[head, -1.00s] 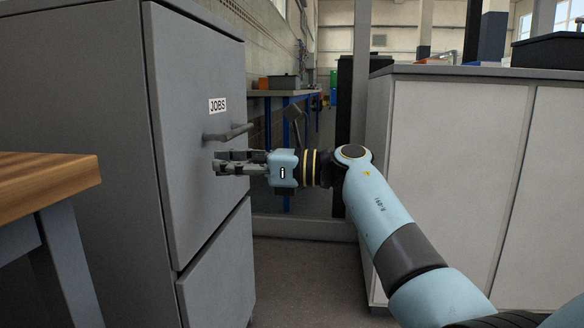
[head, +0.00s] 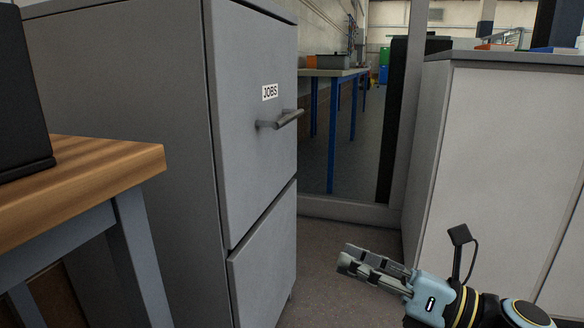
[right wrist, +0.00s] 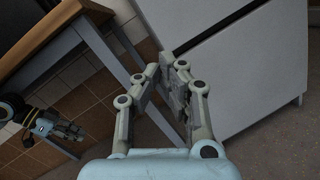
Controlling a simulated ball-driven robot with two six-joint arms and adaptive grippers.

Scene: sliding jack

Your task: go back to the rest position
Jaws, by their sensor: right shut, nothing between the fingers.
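My right gripper (head: 346,259) is at the lower right of the head view, in front of and to the right of the grey filing cabinet (head: 130,120). It is shut and empty, apart from the cabinet. Its fingers (right wrist: 167,68) also show in the right wrist view, pointing toward the cabinet's drawer fronts. The top drawer (head: 250,170) has a JOBS label and a bar handle (head: 280,119), which nothing touches; the drawer looks shut. My left gripper (right wrist: 70,132) shows small at the left of the right wrist view; its jaw state is unclear. It is outside the head view.
A wooden-topped table (head: 90,180) stands close at the left, with a dark object (head: 20,100) on it. A pale cupboard (head: 490,150) stands at the right. Bare floor (head: 330,235) lies between cabinet and cupboard. A blue-legged bench (head: 335,74) is farther back.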

